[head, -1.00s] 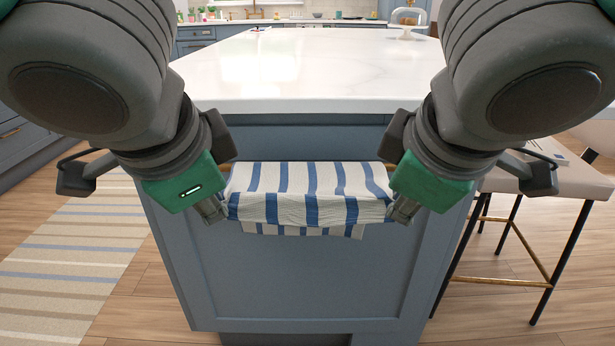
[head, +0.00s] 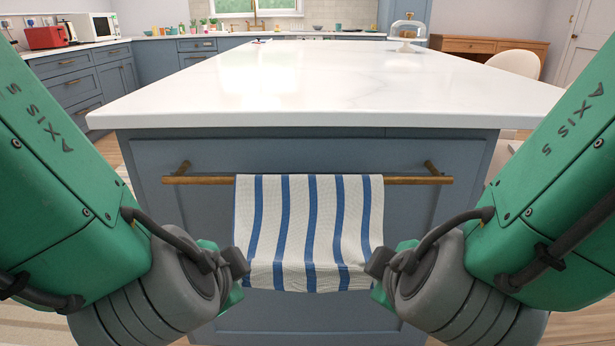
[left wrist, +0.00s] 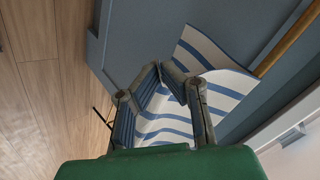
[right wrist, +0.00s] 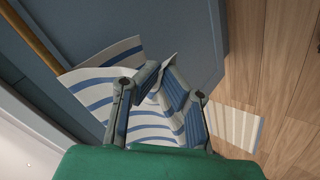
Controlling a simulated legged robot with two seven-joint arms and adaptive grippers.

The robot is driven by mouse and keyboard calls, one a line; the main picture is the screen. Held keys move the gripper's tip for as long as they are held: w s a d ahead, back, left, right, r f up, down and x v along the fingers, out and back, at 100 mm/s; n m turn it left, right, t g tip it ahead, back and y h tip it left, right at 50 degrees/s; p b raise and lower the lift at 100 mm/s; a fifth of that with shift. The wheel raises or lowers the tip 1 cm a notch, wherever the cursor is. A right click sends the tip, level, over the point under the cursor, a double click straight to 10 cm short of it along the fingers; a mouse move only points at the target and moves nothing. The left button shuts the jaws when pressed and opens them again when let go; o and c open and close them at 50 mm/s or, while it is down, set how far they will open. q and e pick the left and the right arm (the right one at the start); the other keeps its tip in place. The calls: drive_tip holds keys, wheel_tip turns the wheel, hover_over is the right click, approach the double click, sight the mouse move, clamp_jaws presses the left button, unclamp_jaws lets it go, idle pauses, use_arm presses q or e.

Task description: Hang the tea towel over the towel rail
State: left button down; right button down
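The tea towel (head: 312,232), white with blue stripes, lies over the brass towel rail (head: 410,181) near its middle, its front part hanging down. In the left wrist view a towel flap (left wrist: 212,58) shows on the cabinet side below the rail (left wrist: 285,42). A similar flap shows in the right wrist view (right wrist: 108,58). My left gripper (left wrist: 165,72) is closed on the towel's lower left part. My right gripper (right wrist: 161,74) is closed on its lower right part, a bit of cloth sticking out past the fingertips. The fingers are mostly hidden in the head view.
The rail is fixed to the blue island front (head: 210,150), below the overhanging white worktop (head: 330,85). Bare rail shows on both sides of the towel. A glass-domed stand (head: 406,34) is far back on the worktop. A pale chair (head: 515,60) stands at right.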

use_arm(q)
drive_tip(key=shift+f, duration=0.3)
use_arm(e)
drive_tip(key=shift+f, duration=0.3)
use_arm(q)
drive_tip(key=c, duration=1.5)
unclamp_jaws()
drive_tip(key=shift+c, duration=0.2)
use_arm(e)
drive_tip(key=c, duration=1.5)
unclamp_jaws()
drive_tip(key=shift+c, duration=0.2)
